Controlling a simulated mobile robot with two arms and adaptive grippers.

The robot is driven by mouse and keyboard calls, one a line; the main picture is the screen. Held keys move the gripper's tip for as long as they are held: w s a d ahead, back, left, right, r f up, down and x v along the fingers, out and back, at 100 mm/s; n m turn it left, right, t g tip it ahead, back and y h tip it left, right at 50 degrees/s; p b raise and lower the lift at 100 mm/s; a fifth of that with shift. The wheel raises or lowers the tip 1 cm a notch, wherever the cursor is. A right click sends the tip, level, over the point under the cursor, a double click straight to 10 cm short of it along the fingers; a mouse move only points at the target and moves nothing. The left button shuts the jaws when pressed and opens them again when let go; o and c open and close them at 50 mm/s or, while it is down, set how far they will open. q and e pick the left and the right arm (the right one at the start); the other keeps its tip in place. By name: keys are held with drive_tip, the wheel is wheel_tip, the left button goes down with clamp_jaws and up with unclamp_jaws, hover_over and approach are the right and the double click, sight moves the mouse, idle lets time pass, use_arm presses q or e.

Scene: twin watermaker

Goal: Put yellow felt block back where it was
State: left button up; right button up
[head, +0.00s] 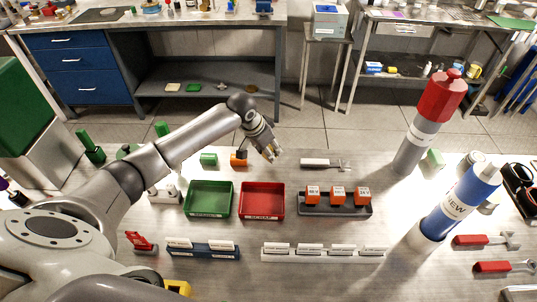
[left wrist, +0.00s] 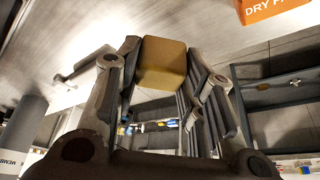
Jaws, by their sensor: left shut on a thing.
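The yellow felt block (left wrist: 162,62) is held between the two fingers of my left gripper (left wrist: 160,85) in the left wrist view. In the head view my left gripper (head: 270,150) is above the back part of the workbench, up and right of the red scrap tray (head: 262,186). There the block (head: 272,154) shows only as a small yellowish patch between the fingers. My right gripper is not in view.
A green tray (head: 208,184) is beside the red one. Tall cylinders (head: 410,150) stand further right.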

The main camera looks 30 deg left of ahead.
use_arm(q)
drive_tip(key=shift+w+f, duration=0.25)
wheel_tip(320, 180, down, 2)
drive_tip(key=shift+f+p, duration=0.15)
drive_tip(key=shift+p, duration=0.5)
drive_tip(key=shift+a+f, duration=0.1)
drive_tip(key=shift+f, duration=0.35)
drive_tip(key=o, duration=0.9)
drive_tip(key=shift+r, duration=0.15)
drive_tip(key=b+v, duration=0.1)
drive_tip(key=v, duration=1)
drive_tip(key=shift+s+r, duration=0.25)
drive_tip(key=shift+r, duration=0.1)
